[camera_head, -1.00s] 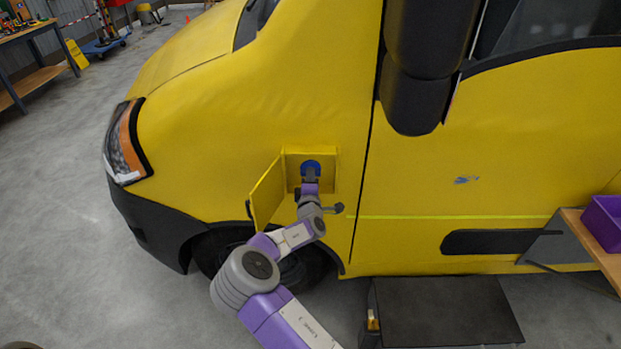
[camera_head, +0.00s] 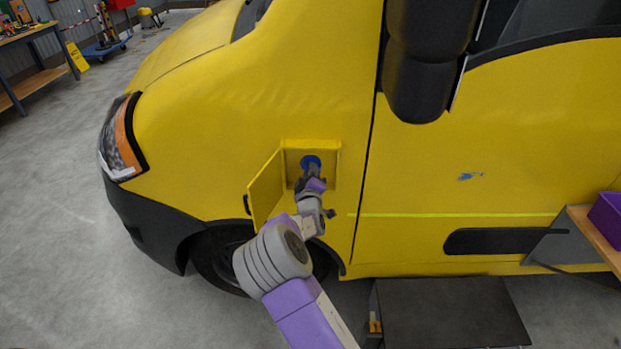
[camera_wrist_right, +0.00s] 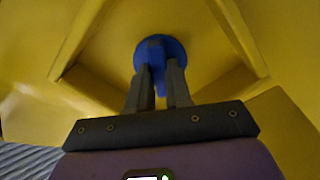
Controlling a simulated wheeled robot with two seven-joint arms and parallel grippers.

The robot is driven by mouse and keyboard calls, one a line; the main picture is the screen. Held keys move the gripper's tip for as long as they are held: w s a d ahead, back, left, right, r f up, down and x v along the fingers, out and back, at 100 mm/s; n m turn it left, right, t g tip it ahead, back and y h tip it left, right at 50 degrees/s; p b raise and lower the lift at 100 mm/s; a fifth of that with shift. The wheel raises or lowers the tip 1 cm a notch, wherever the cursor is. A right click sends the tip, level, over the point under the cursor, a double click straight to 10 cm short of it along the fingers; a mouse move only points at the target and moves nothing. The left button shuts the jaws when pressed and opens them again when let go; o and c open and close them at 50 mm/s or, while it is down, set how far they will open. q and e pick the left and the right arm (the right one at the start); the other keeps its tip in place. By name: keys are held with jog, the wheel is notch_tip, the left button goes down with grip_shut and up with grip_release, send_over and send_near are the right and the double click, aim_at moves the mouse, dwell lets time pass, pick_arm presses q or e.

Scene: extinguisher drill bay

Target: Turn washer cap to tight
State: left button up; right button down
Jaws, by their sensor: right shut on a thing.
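The blue washer cap (camera_head: 311,162) sits in a yellow recess in the side of the van; it also shows in the right wrist view (camera_wrist_right: 160,50). My right gripper (camera_head: 312,177) reaches into the recess from below. In the right wrist view its two grey fingers (camera_wrist_right: 160,72) are shut on the raised grip of the cap, one on each side. The recess door (camera_head: 265,190) stands open on the left. No tight mark can be made out on the cap. My left gripper is not in view.
The yellow van (camera_head: 210,130) fills most of the view. A black step (camera_head: 450,312) stands on the floor at the lower right, near a wooden bench with a purple bin (camera_head: 607,216).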

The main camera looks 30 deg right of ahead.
jog(key=m+b, duration=0.8)
jog(key=m, duration=0.3)
jog(key=shift+m, duration=0.3)
dwell(0.4)
jog(key=c, duration=1)
grip_release()
jog(key=shift+c, duration=0.2)
jog(key=shift+s, duration=0.1)
jog(key=p+v, duration=0.1)
jog(key=v, duration=0.6)
jog(key=shift+s, duration=0.2)
